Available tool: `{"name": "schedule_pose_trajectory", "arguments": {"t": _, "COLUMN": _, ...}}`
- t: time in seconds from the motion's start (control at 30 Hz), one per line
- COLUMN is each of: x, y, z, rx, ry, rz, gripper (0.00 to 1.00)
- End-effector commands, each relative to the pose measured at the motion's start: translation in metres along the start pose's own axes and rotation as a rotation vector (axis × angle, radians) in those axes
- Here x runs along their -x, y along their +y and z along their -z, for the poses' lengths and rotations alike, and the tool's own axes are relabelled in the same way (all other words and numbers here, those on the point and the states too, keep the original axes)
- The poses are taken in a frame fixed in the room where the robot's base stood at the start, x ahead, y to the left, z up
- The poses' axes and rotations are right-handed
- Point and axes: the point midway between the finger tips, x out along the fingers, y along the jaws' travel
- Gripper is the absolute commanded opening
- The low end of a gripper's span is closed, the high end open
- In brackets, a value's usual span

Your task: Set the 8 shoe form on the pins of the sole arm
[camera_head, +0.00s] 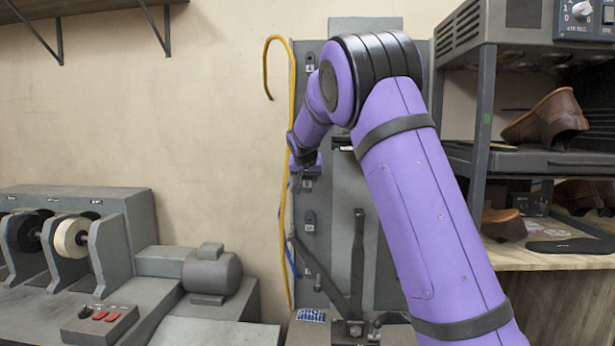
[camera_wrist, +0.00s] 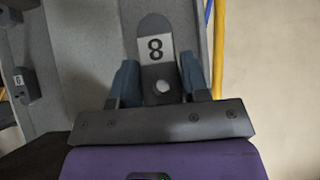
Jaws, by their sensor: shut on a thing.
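The 8 shoe form (camera_wrist: 154,30) is a flat grey piece with a rounded end, a white label reading 8 and a round hole. In the wrist view it lies between the two blue-grey fingers of my gripper (camera_wrist: 160,84), which is shut on it. In the head view my gripper (camera_head: 302,168) is in front of the grey upright panel, at mid height. The form is too small there to make out clearly, and I cannot tell whether it still touches the panel. The sole arm and its pins cannot be picked out for certain; my arm covers part of the machine.
The grey panel (camera_head: 338,215) carries small labelled holders (camera_head: 310,220). A yellow hose (camera_head: 291,200) runs down its left side. A dark lever (camera_head: 358,255) stands lower down. A grinder bench (camera_head: 80,240) is at left, and a rack (camera_head: 482,120) with brown shoes at right.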

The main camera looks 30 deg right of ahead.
Motion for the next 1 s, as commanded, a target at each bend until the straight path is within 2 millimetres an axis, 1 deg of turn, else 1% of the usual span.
{"name": "schedule_pose_trajectory", "arguments": {"t": 1.0, "x": 0.038, "y": 0.000, "z": -0.034, "rx": 0.000, "ry": 0.002, "rz": 0.002, "gripper": 0.00}}
